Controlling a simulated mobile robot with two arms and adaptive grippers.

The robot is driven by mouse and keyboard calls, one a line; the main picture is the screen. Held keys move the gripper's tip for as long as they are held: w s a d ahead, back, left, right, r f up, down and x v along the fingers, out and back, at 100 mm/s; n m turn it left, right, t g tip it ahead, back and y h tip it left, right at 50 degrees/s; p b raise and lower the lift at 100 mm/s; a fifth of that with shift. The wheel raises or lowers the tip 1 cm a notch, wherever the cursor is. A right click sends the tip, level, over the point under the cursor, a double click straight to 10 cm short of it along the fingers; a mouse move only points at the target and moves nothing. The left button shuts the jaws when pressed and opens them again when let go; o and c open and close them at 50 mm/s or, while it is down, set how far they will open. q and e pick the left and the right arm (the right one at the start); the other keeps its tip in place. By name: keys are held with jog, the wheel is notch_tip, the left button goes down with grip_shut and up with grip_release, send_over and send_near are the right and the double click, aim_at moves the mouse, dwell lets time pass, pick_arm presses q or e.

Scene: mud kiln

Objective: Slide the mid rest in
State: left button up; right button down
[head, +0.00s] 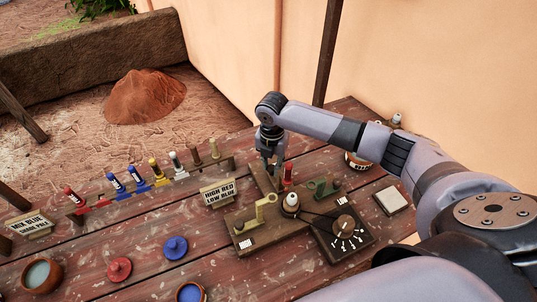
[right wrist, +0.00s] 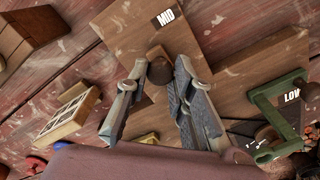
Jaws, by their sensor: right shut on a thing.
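The mid rest's wooden slide (head: 257,181) reaches out from the back of the wooden base (head: 238,225). In the right wrist view the slide carries a MID label (right wrist: 166,17) and a dark brown knob (right wrist: 158,68). My right gripper (head: 270,167) is above the slide, pointing down. In the right wrist view its fingers (right wrist: 160,82) are closed about the knob. A red upright piece (head: 288,174) stands just right of the gripper in the head view; its lower part is hard to make out. My left gripper is not in view.
A yellow rest (head: 260,212) and a green rest (head: 325,188) flank a white-topped spindle (head: 291,202). A dial box (head: 346,237) sits at the front right. A HIGH RED LOW BLUE sign (head: 218,193) stands left. Several coloured tubes line a rack (head: 195,178).

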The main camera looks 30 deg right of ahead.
jog(key=shift+s+r+p, duration=0.1)
jog(key=shift+s+p, duration=0.2)
jog(key=shift+s, duration=0.4)
jog(key=shift+f, duration=0.2)
jog(key=c, duration=1.8)
grip_release()
jog(key=shift+s, duration=0.1)
jog(key=o, duration=0.4)
jog(key=shift+s+r, duration=0.1)
jog(key=shift+r, duration=0.05)
jog(key=shift+o, duration=0.2)
